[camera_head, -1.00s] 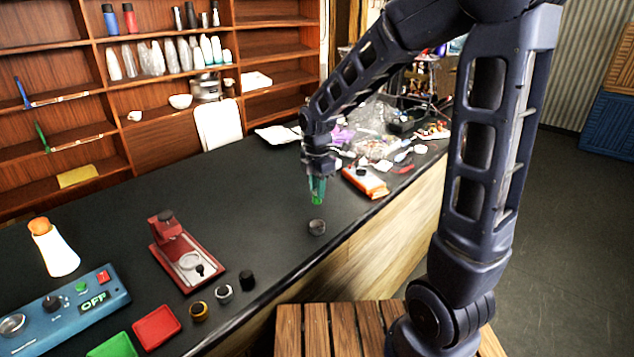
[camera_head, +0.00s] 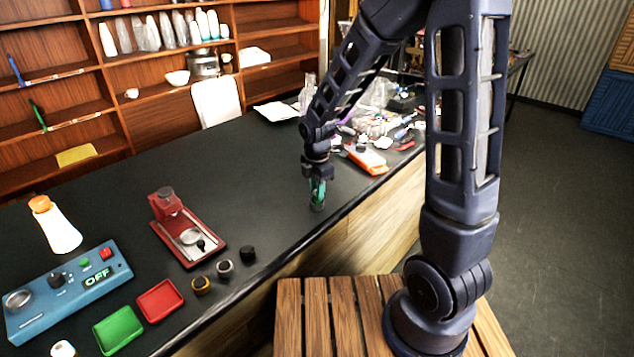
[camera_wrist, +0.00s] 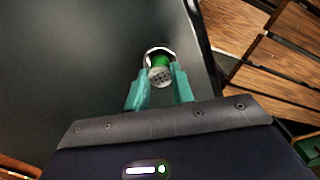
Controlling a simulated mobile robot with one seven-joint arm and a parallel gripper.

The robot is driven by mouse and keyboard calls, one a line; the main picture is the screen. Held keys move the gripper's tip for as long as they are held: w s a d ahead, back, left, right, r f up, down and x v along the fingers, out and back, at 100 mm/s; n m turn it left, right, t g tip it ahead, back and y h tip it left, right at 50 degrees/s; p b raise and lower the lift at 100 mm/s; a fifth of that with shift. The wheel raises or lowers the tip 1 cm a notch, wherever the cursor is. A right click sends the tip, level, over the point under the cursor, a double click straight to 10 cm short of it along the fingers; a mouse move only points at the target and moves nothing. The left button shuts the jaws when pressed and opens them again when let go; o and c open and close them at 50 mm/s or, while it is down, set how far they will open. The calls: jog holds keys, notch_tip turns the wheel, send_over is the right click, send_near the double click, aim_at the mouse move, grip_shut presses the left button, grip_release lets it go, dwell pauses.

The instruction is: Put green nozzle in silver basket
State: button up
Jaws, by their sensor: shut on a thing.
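My gripper (camera_head: 317,184) points down near the front edge of the black counter, its teal fingers shut on the green nozzle. In the wrist view, the green nozzle (camera_wrist: 161,62) shows between the fingertips (camera_wrist: 163,82), with a grey, perforated end facing the camera. The silver basket (camera_head: 317,206) stands on the counter directly below my gripper. Its bright rim (camera_wrist: 158,49) curves around the far side of the nozzle in the wrist view. The fingers hide much of the nozzle in the head view. I cannot tell whether its lower end is inside the basket or just above it.
A red press (camera_head: 184,232) stands to the left, with several small round parts (camera_head: 224,269) in front. A blue control box (camera_head: 68,290) reads OFF. An orange and white item (camera_head: 367,160) and clutter lie behind right. The counter around the basket is clear.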

jog(key=shift+f, duration=0.65)
jog(key=o, duration=1.1)
jog(key=shift+c, duration=0.2)
jog(key=shift+r, duration=3.5)
jog(key=shift+r, duration=0.1)
